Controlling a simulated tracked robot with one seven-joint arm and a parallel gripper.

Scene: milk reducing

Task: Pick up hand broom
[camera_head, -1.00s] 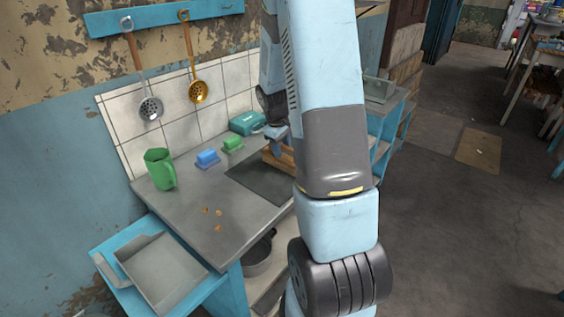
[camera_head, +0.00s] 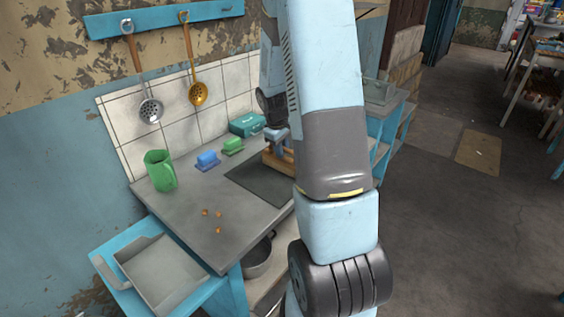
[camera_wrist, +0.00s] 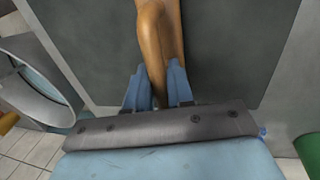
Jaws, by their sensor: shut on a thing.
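The hand broom shows as a brown wooden handle (camera_wrist: 158,38) in the wrist view, running up from between my fingers. My gripper (camera_wrist: 158,88) is shut on this handle, one blue finger on each side. In the head view the brown wooden piece (camera_head: 278,161) is at the back of the counter, by the dark panel, partly hidden behind my arm. My gripper (camera_head: 277,137) is just above it there. The broom's bristles are not clearly visible, and I cannot tell whether it is clear of the surface.
The grey counter (camera_head: 240,212) holds a green mug (camera_head: 160,170), a blue dish (camera_head: 207,160), a green dish (camera_head: 232,146), a teal box (camera_head: 247,124) and several orange crumbs (camera_head: 206,212). A grey dustpan (camera_head: 165,277) lies on the lower blue stand. Ladles hang on the wall.

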